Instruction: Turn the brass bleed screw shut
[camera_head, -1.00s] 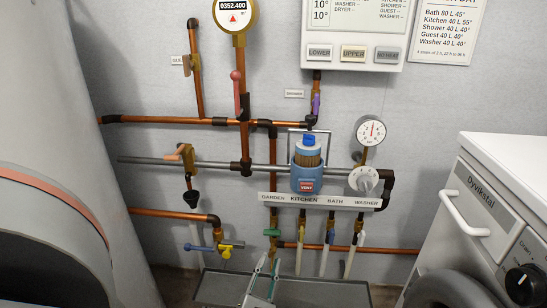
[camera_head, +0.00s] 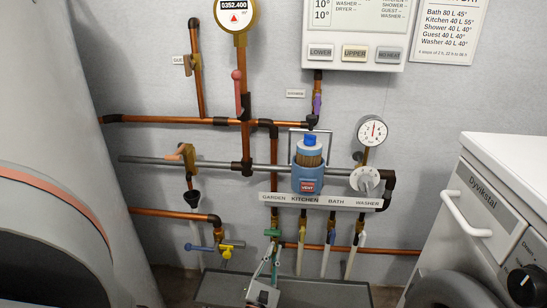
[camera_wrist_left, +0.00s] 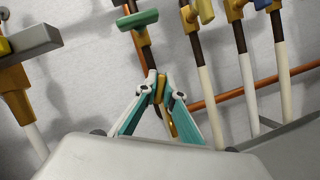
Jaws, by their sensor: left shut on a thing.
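My left gripper (camera_head: 271,246) is at the garden branch, its tips just below the green valve handle (camera_head: 271,232). In the left wrist view, the teal fingers (camera_wrist_left: 159,88) come together on a small brass piece (camera_wrist_left: 160,92), which looks like the bleed screw, below the green handle (camera_wrist_left: 137,19). The fingers cover most of the screw, so how far it is turned cannot be told. In the head view the screw is too small and hidden to make out. My right gripper is not in view.
The yellow handle (camera_head: 226,254) and blue handle (camera_head: 199,247) sit left of the gripper. The kitchen, bath and washer valves with white hoses (camera_head: 325,259) stand close to its right. A grey basin (camera_head: 345,292) lies below. The washing machine (camera_head: 490,215) is at right.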

